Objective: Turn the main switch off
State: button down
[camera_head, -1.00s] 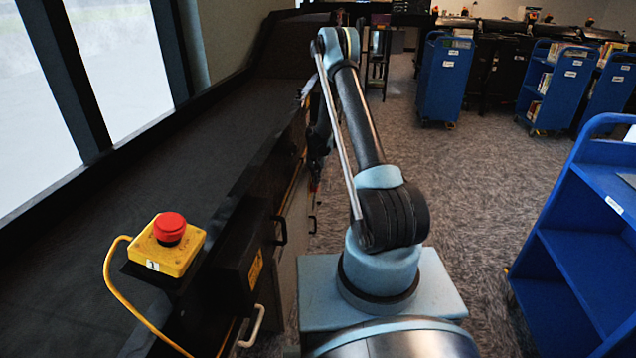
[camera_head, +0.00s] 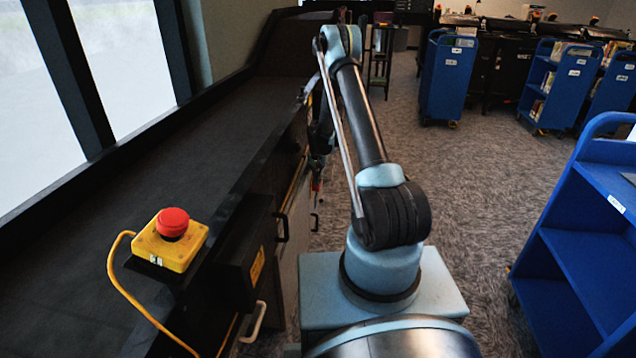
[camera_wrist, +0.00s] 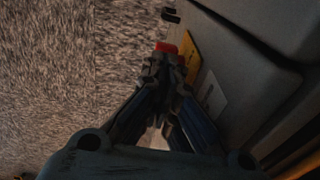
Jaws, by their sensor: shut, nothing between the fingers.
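A red switch handle (camera_wrist: 164,46) shows in the wrist view just beyond my fingertips. It stands by a yellow plate (camera_wrist: 189,58) on the side of a grey machine cabinet (camera_wrist: 245,70). I take it for the main switch; its lower part is hidden behind my fingers. My gripper (camera_wrist: 163,62) is shut with nothing in it, its tips right up against the red handle in the picture; I cannot tell if they touch. In the head view, my gripper (camera_head: 317,165) hangs low beside the sorter's side, small and dark, and the switch is not clear there.
A yellow box with a red emergency-stop button (camera_head: 173,222) stands on the sorter's near edge. The dark conveyor (camera_head: 120,180) runs along the left. Blue carts (camera_head: 448,80) stand at the back, and a blue shelf cart (camera_head: 590,235) at the right. Carpet between is free.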

aim_at(317, 187)
jog(key=shift+r, duration=0.45)
jog(key=r, duration=0.3)
jog(key=shift+s+a+r, duration=0.15)
jog(key=shift+s+r, duration=0.1)
jog(key=shift+s, duration=0.1)
jog(key=s+d+r+n, duration=0.1)
jog(key=s+d+r, duration=0.2)
jog(key=s+r, duration=1.15)
jog(key=s+d+r, duration=0.3)
jog(key=s+r, duration=1)
jog(key=r, duration=0.2)
jog(key=s+d+f+n, duration=0.1)
jog(key=s+d, duration=0.1)
jog(key=s, duration=1.1)
jog(key=s+d+f+t, duration=0.1)
jog(key=s+d, duration=0.1)
jog(key=s, duration=1.1)
jog(key=shift+f+n, duration=0.3)
jog(key=shift+n, duration=0.1)
jog(key=shift+s+d, duration=0.1)
jog(key=shift+d, duration=0.05)
